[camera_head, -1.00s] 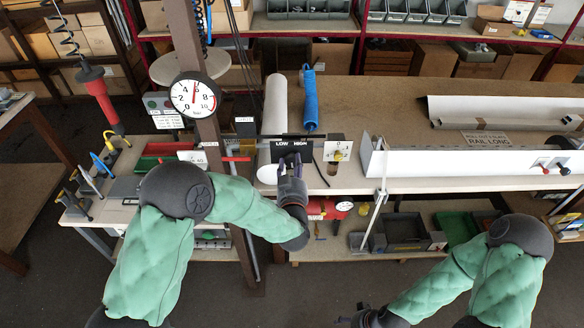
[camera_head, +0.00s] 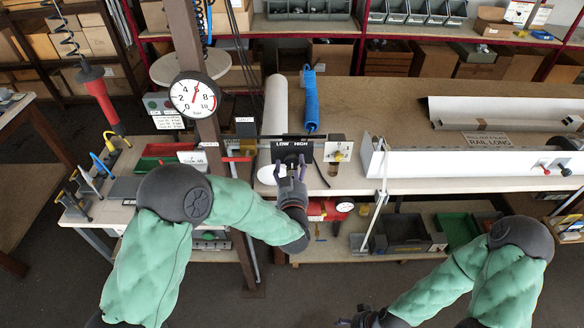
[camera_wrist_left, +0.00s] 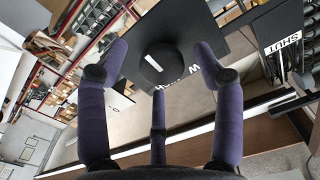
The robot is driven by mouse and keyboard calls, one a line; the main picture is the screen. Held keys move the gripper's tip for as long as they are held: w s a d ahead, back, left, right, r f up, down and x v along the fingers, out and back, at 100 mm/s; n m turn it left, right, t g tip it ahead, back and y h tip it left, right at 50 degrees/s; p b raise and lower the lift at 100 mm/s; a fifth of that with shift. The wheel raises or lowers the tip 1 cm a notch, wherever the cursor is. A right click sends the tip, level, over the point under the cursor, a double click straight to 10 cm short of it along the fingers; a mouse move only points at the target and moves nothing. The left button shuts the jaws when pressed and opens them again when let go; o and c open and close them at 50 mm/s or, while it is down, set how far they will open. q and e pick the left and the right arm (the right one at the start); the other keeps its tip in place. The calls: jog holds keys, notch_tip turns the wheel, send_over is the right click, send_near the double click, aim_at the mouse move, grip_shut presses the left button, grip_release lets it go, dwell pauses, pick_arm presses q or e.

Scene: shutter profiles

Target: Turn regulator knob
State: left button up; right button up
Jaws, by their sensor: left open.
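The regulator knob (camera_head: 291,159) is black and round, on a dark panel marked LOW and HIGH (camera_head: 312,142). In the left wrist view the knob (camera_wrist_left: 159,63) shows a white mark line and faces my gripper. My left gripper (camera_head: 289,174) is open and empty, in front of the knob. In the wrist view its purple fingers (camera_wrist_left: 162,62) are spread on either side of the knob, with visible gaps. The round gauge (camera_head: 195,95) on the post has its needle near 6. My right gripper (camera_head: 357,316) is low at the bottom edge, its fingers too small to judge.
A brown post (camera_head: 213,140) stands left of the panel. A SHUT label (camera_head: 244,120) and a red lever (camera_head: 238,159) are beside it. A blue coiled roll (camera_head: 311,100) and a white tube (camera_head: 276,102) lie behind. A long white rail machine (camera_head: 470,160) is at right.

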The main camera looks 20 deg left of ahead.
pick_arm(q)
jog(key=v, duration=1.1)
jog(key=shift+s, duration=0.3)
jog(key=shift+d, duration=0.1)
notch_tip(320, 180, down, 26)
jog(key=d+g+h+b, duration=0.2)
jog(key=g+h+b, duration=0.3)
jog(key=g+b, duration=0.2)
jog(key=s+d+f+n+g+h+b, duration=0.1)
jog(key=s+f+g+h+b, duration=0.3)
jog(key=s+f+g, duration=0.6)
jog(key=s+d+f+b, duration=0.1)
jog(key=s+f+b, duration=0.1)
jog(key=s+f, duration=0.6)
notch_tip(320, 180, down, 4)
jog(key=shift+s+f, duration=0.1)
jog(key=shift+s, duration=0.25)
jog(key=shift+a, duration=0.15)
